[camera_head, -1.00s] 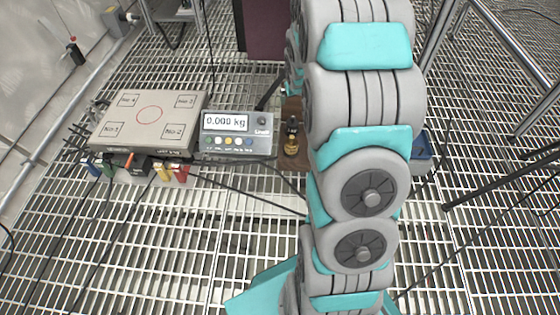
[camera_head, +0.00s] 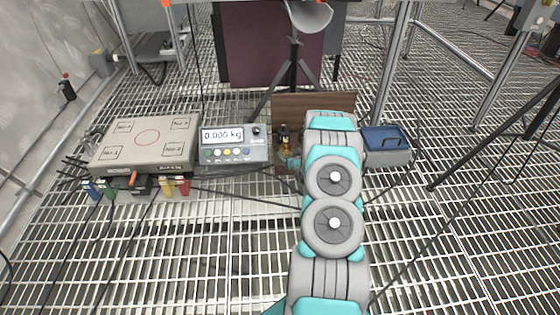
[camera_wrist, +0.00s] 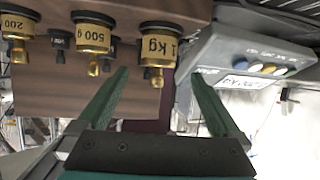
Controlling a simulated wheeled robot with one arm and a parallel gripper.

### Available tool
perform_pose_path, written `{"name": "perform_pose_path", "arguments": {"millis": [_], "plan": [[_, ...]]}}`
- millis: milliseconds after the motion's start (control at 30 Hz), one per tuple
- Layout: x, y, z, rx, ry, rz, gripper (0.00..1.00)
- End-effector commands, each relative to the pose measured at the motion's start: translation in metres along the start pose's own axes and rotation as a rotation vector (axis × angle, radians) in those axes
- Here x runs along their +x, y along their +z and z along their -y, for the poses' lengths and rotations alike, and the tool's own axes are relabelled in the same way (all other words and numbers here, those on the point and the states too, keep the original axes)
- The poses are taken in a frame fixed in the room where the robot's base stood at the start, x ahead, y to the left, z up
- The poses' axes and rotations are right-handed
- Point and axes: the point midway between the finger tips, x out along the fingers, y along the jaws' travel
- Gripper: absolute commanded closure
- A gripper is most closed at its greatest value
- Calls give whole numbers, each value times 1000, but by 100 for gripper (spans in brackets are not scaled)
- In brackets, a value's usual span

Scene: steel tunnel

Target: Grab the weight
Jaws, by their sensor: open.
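In the wrist view, which looks upside down, the 1 kg weight (camera_wrist: 158,50) is nearest the gap between my fingertips. The 500 g weight (camera_wrist: 93,38) and the 200 g weight (camera_wrist: 18,38) are left of it, with smaller weights between. My gripper (camera_wrist: 160,74) is open and empty, its green fingers apart; I cannot tell the exact depth to the 1 kg weight. In the head view one weight (camera_head: 284,138) shows left of my arm, which hides the other weights and my gripper.
The wooden board (camera_head: 285,105) lies beside the scale display (camera_head: 234,146), reading 0.000 kg. A flat metal platform (camera_head: 147,138) with coloured plugs is farther left. A blue-lidded box (camera_head: 387,142) is right of my arm. A tripod (camera_head: 293,65) stands behind. Cables cross the grating.

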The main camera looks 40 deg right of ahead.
Motion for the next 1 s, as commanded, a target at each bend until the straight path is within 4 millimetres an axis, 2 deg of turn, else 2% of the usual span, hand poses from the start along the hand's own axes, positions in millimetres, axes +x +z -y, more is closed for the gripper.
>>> {"name": "perform_pose_path", "arguments": {"millis": [567,1000], "plan": [[33,4,-3,4,-1,-18,0],[78,7,-5,4,0,-16,0]]}}
